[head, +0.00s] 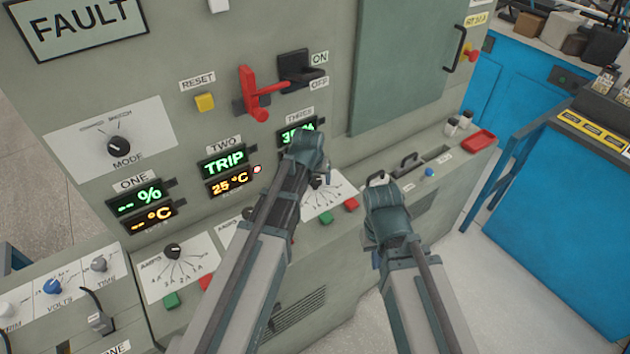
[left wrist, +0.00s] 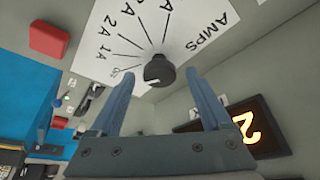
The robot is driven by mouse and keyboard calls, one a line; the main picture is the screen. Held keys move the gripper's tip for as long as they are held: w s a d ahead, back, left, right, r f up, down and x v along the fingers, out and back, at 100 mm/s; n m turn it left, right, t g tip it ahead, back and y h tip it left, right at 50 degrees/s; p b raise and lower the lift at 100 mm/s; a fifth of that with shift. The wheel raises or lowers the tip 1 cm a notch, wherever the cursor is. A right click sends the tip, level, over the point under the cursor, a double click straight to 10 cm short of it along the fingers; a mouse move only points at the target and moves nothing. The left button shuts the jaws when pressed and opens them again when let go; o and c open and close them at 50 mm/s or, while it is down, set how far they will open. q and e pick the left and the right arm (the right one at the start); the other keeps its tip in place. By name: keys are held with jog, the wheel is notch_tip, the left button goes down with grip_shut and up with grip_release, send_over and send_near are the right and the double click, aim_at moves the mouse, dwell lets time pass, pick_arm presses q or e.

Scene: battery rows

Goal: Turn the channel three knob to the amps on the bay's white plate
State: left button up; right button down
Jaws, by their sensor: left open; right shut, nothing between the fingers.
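The channel three knob is a round black knob (left wrist: 159,69) on a white AMPS scale plate (left wrist: 105,52), seen upside down in the left wrist view. In the head view this plate (head: 328,196) and the knob (head: 317,182) are partly hidden behind my left arm. My left gripper (head: 309,163) is open at the knob. In the left wrist view its fingertips (left wrist: 160,77) stand either side of the knob; contact cannot be told. My right gripper (head: 379,181) is shut and empty, right of the plate. A small white plate (head: 475,19) at upper right has blurred text.
Green (head: 326,218) and red (head: 351,204) buttons sit below the plate. The channel three display (head: 298,136) is partly covered. The channel one amps knob (head: 173,250) is at lower left. A red lever (head: 252,95) juts out above. A red tray (head: 479,140) is on the right ledge.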

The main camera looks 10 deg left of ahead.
pick_arm(q)
grip_shut()
dwell(0.3)
jog(key=m+h, duration=0.1)
jog(key=m, duration=0.2)
jog(key=m+h, duration=0.1)
jog(key=m, duration=0.2)
jog(key=shift+w+a+m+g+h, duration=0.15)
jog(key=shift+a+m+g+h, duration=0.05)
jog(key=shift+m+g+h, duration=0.1)
jog(key=m+g+h, duration=0.1)
jog(key=m, duration=0.3)
jog(key=shift+m, duration=0.4)
jog(key=shift+m+g, duration=0.3)
